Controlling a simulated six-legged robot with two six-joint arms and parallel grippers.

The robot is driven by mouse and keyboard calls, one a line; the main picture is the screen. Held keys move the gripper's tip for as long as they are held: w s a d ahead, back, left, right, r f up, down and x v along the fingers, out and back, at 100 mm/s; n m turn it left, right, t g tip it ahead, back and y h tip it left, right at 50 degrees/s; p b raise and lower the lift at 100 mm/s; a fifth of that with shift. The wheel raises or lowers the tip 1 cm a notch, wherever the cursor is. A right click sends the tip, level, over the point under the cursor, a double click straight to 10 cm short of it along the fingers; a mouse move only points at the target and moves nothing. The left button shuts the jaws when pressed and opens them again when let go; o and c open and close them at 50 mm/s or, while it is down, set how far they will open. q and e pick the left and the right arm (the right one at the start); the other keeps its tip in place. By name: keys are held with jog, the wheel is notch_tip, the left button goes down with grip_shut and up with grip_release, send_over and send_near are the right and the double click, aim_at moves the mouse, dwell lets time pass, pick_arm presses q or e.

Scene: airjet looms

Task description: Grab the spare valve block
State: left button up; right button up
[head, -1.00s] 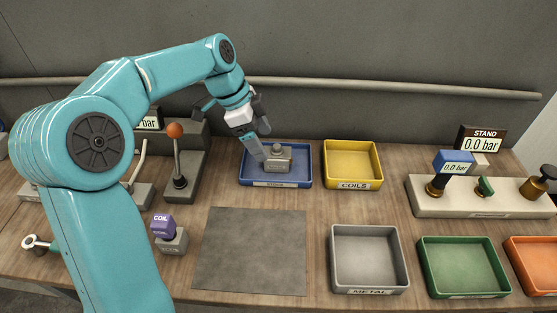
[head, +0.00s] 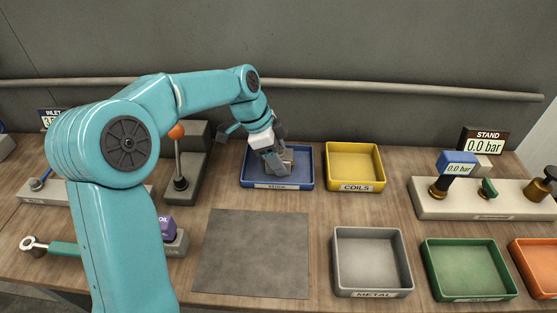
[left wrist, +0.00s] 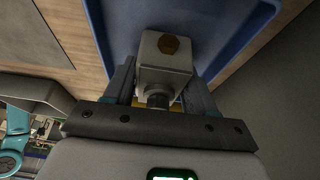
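The spare valve block, a small grey block (head: 288,157), is in the blue tray (head: 249,177) at the back middle of the bench. My left gripper (head: 279,165) is down over the block and hides most of it in the head view. In the left wrist view the pale block (left wrist: 165,68), with a brass hex piece on it and a round stub, is between the two fingers (left wrist: 160,90). The fingers lie close along both its sides. I cannot tell whether they press on it. My right gripper is in neither view.
A yellow COILS tray (head: 355,145) is right of the blue tray. Grey METAL (head: 371,293), green (head: 470,297) and orange (head: 530,285) trays are in front. A lever with an orange knob (head: 176,132) stands left. The grey mat (head: 252,253) is bare.

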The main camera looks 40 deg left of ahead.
pick_arm(q)
jog(key=shift+r, duration=0.1)
jog(key=shift+c, duration=0.8)
